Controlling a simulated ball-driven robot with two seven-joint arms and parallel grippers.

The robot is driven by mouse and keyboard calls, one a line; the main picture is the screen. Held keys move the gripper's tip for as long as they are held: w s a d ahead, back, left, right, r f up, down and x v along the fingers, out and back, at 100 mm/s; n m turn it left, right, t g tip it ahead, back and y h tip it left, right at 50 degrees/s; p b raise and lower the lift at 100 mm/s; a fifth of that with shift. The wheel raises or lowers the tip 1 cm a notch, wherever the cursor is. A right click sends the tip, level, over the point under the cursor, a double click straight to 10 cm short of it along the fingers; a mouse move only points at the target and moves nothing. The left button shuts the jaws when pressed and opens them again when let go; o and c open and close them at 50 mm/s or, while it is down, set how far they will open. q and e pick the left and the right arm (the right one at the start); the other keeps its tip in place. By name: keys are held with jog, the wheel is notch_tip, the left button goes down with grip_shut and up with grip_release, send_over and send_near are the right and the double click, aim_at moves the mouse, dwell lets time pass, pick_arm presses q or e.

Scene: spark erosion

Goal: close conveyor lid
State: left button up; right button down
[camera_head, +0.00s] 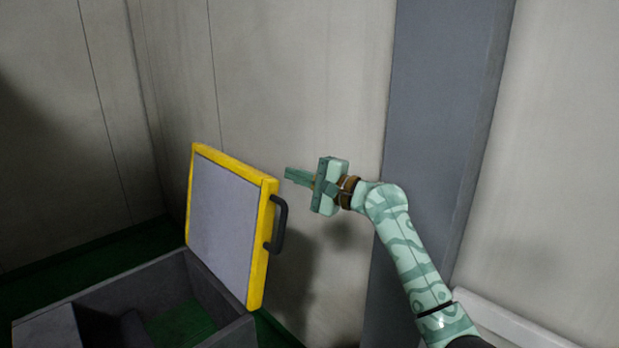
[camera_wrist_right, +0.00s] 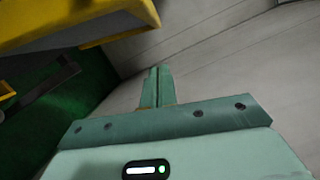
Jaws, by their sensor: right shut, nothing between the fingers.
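The conveyor lid (camera_head: 224,220) is a grey panel with a yellow frame. It stands open, near upright, at the back edge of the grey conveyor box (camera_head: 218,302). A dark handle (camera_head: 280,224) sits on its right side. My right gripper (camera_head: 288,174) is shut and empty, just right of the lid's upper right corner and a little above the handle, apart from both. In the right wrist view its closed fingers (camera_wrist_right: 158,86) point toward the wall, and the lid's yellow frame (camera_wrist_right: 75,22) shows at the upper left. My left gripper is not in view.
Pale wall panels (camera_head: 290,80) stand behind the lid, with a grey-blue column (camera_head: 440,120) behind my right arm. The floor (camera_head: 120,248) is dark green. A pale ledge (camera_head: 510,322) runs along the wall at the lower right. Free room lies above the open box.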

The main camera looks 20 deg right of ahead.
jog(key=w+a+r+p, duration=0.1)
jog(key=a+p, duration=0.1)
jog(key=a, duration=0.4)
jog(key=shift+w, duration=0.35)
jog(key=shift+r, duration=0.1)
